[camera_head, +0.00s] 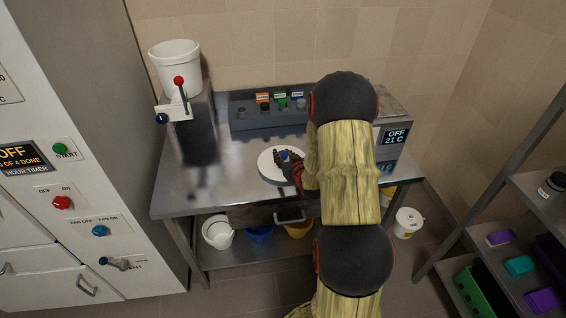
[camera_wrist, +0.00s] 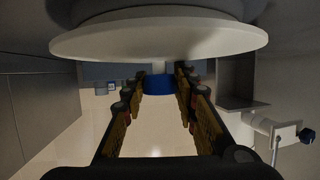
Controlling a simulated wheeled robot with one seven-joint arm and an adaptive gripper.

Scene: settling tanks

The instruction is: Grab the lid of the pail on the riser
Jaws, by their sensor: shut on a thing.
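The white pail (camera_head: 175,70) stands upright on the riser (camera_head: 196,130) at the back left of the steel table, and its top looks open. A round white lid (camera_head: 270,168) with a blue knob (camera_head: 284,155) is over the middle of the table, away from the pail. My gripper (camera_head: 291,162) is at the lid, partly hidden by my arm. In the wrist view the blue knob (camera_wrist: 158,84) is between my fingers (camera_wrist: 160,95), and the white lid (camera_wrist: 160,38) spans the top. They are shut on the knob. I cannot tell whether the lid touches the table.
A red-tipped lever (camera_head: 179,82) sticks out by the riser. A control panel (camera_head: 250,115) lines the back, and a display box (camera_head: 395,137) stands at the right. Tubs (camera_head: 218,232) sit on the lower shelf. The table's left front is clear.

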